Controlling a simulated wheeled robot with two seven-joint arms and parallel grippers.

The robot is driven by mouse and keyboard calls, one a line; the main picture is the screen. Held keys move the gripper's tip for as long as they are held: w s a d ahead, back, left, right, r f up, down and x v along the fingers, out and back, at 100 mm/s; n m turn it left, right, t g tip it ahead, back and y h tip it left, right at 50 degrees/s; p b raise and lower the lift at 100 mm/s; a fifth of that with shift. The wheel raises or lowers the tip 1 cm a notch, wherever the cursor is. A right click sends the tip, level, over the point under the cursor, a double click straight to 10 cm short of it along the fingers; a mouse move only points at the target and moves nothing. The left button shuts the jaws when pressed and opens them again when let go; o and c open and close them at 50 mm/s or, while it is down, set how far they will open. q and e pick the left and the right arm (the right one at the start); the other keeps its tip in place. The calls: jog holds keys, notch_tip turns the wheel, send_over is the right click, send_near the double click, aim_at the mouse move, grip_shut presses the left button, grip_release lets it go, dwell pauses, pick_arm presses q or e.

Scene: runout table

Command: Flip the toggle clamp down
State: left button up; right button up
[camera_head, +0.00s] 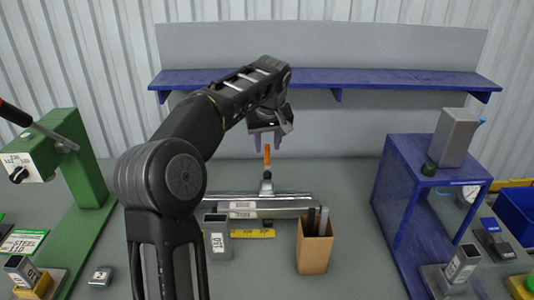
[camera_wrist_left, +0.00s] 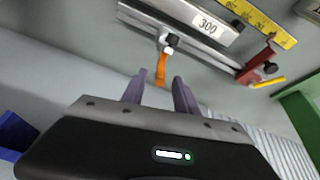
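The toggle clamp has an orange handle (camera_head: 267,153) that stands upright above its metal base (camera_head: 266,186) on a grey rail. The handle also shows in the wrist view (camera_wrist_left: 160,66). My left gripper (camera_head: 268,143) is above the clamp with its two purple-grey fingers pointing down. It is open, and the wrist view shows a clear gap between its fingers (camera_wrist_left: 160,78). The handle's tip lies around the gap at fingertip level; I cannot tell whether either finger touches it. My right gripper is not in view.
Metal bars (camera_head: 240,205) lie by the clamp. A brown box (camera_head: 314,246) and a grey block labelled 150 (camera_head: 217,240) stand in front. A green machine (camera_head: 85,165) is at left, a blue stand (camera_head: 400,200) at right. A blue shelf (camera_head: 330,77) hangs behind.

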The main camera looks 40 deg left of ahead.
aim_at(267, 160)
pick_arm(q)
jog(key=x, duration=0.5)
jog(key=shift+f+p, duration=0.25)
jog(key=shift+p, duration=0.15)
grip_shut()
jog(key=shift+w, duration=0.1)
dwell(0.9)
